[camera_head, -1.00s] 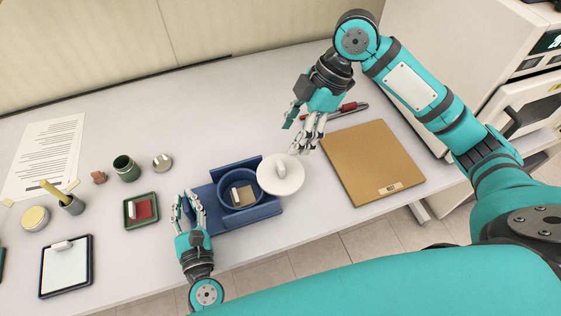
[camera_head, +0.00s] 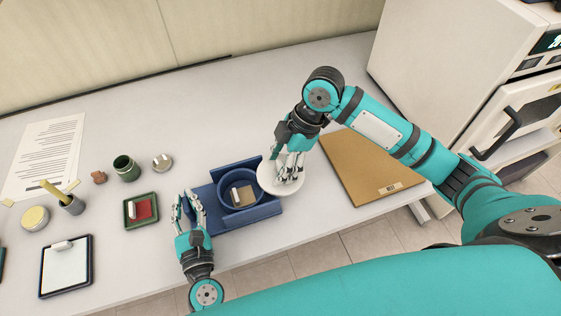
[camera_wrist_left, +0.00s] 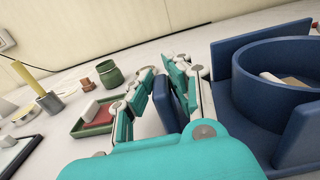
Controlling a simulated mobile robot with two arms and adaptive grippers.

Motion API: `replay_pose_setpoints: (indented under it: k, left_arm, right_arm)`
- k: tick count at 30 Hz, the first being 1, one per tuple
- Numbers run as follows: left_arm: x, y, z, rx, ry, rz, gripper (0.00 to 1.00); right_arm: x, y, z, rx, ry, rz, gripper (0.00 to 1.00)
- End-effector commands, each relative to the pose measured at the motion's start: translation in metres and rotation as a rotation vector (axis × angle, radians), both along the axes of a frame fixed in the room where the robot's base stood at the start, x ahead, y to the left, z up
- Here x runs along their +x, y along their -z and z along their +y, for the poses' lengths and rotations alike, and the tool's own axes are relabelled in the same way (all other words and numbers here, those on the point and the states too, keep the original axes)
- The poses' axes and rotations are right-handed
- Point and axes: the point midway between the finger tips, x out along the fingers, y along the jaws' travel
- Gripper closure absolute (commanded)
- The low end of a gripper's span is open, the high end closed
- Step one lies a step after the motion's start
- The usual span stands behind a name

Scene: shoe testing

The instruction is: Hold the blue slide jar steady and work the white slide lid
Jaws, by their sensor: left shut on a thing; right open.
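The blue slide jar (camera_head: 242,206) is round and open, and sits in a blue holder (camera_head: 262,213) with raised walls. Small pale and tan pieces show inside it. My left gripper (camera_head: 188,204) is shut on an upright blue tab (camera_wrist_left: 169,106) at the holder's left side. The jar's curved wall also shows in the left wrist view (camera_wrist_left: 268,92). The white slide lid (camera_head: 268,181) lies flat at the jar's right, over the holder's right end. My right gripper (camera_head: 290,170) is open above the lid, its fingers around the knob, which they mostly hide. Contact cannot be told.
A brown board (camera_head: 372,170) lies to the right, below my right arm. On the left are a green tray (camera_head: 128,220) with a red pad, a green jar (camera_head: 126,171), a clipboard (camera_head: 67,275) and a paper sheet (camera_head: 45,155). The table behind the holder is clear.

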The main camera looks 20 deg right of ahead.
Motion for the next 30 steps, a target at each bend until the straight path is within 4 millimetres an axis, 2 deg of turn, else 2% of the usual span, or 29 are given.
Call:
replay_pose_setpoints:
  k: [7, 18, 20, 27, 30]
  left_arm:
    - [0.0000, 0.0001, 0.0001, 0.000, 0.000, 0.000, 1.00]
    - [0.0000, 0.0001, 0.0001, 0.000, 0.000, 0.000, 1.00]
    - [0.0000, 0.0001, 0.0001, 0.000, 0.000, 0.000, 1.00]
    - [0.0000, 0.0001, 0.0001, 0.000, 0.000, 0.000, 1.00]
    - [0.0000, 0.0001, 0.0000, 0.000, 0.000, 0.000, 1.00]
  right_arm:
    - [-0.0001, 0.0006, 0.0001, 0.000, 0.000, 0.000, 0.46]
    - [0.0000, 0.0003, 0.0000, 0.000, 0.000, 0.000, 0.94]
    - [0.0000, 0.0002, 0.0000, 0.000, 0.000, 0.000, 1.00]
    - [0.0001, 0.0001, 0.0005, 0.000, 0.000, 0.000, 1.00]
    - [0.0002, 0.0000, 0.0094, 0.002, -0.003, -0.001, 1.00]
